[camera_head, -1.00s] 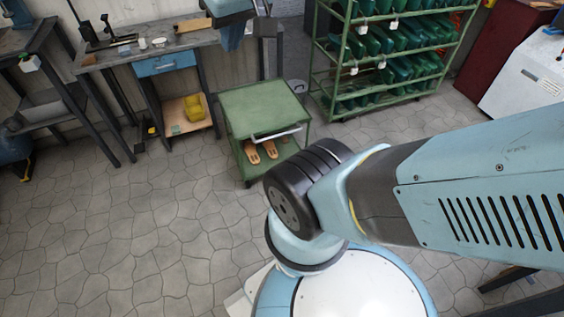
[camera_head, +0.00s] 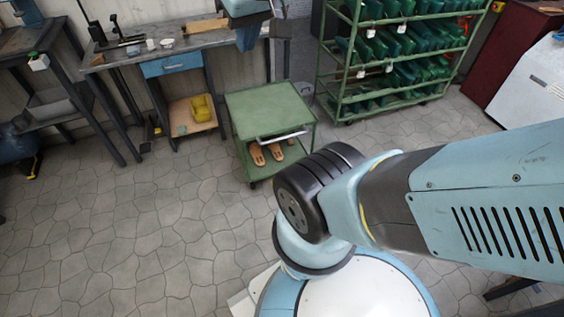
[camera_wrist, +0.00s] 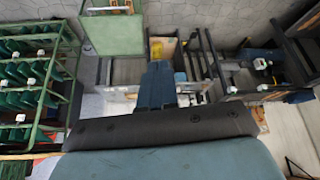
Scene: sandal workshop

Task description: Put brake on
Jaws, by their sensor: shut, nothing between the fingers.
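A green trolley (camera_head: 268,107) stands on the paved floor in the middle of the head view, with a pale bar handle (camera_head: 284,137) and wooden shoe lasts (camera_head: 266,153) on its lower shelf. Its wheels are small and partly hidden, and I cannot make out a brake. In the wrist view the trolley (camera_wrist: 118,34) shows at the top. My gripper (camera_head: 246,44) hangs at the top of the head view, in front of the bench and well away from the trolley. Its dark blue fingers (camera_wrist: 158,72) are shut and empty in the wrist view.
A workbench (camera_head: 184,50) with a blue drawer (camera_head: 166,66) and yellow bin (camera_head: 202,108) stands left of the trolley. A green rack (camera_head: 350,97) of green footwear stands to the right. A white machine (camera_head: 532,88) is at far right. The floor at left front is clear.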

